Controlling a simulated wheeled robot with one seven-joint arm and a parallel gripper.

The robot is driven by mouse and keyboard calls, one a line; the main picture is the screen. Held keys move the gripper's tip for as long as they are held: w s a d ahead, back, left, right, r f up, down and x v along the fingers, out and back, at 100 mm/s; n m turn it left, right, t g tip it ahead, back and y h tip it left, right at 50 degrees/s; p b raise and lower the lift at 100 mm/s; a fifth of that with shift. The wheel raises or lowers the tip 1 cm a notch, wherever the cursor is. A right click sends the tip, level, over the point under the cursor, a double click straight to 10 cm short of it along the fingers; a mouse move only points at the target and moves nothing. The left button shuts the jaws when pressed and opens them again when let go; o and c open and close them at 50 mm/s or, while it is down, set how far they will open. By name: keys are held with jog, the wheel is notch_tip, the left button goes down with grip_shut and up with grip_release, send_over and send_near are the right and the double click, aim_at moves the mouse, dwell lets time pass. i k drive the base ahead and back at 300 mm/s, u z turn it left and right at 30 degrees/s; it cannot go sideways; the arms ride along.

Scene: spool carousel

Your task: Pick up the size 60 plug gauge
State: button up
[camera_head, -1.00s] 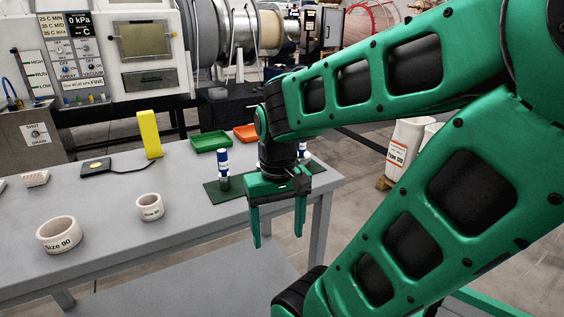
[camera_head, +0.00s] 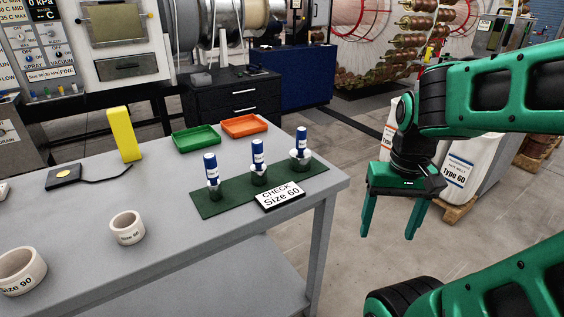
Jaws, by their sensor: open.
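Three plug gauges with blue-and-white handles and metal ends stand upright in a row on a dark green mat (camera_head: 230,203). They are the left gauge (camera_head: 211,170), the middle gauge (camera_head: 258,160) and the right gauge (camera_head: 301,145). The right one has the widest base. Their size markings are too small to read, so I cannot tell which is size 60. A sign (camera_head: 280,195) at the mat's front edge reads "CHECK Size 60". My gripper (camera_head: 387,236) is open and empty, pointing down, off the table to the right of the gauges.
A green tray (camera_head: 195,139) and an orange tray (camera_head: 245,126) lie behind the mat. A yellow block (camera_head: 124,135) stands at the left. A small ring (camera_head: 127,228) and a "Size 90" ring (camera_head: 20,272) are at the front left.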

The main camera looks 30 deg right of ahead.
aim_at(258, 169)
jog(key=z, duration=0.05)
jog(key=k, duration=0.95)
jog(key=z, duration=0.75)
jog(key=i, duration=1)
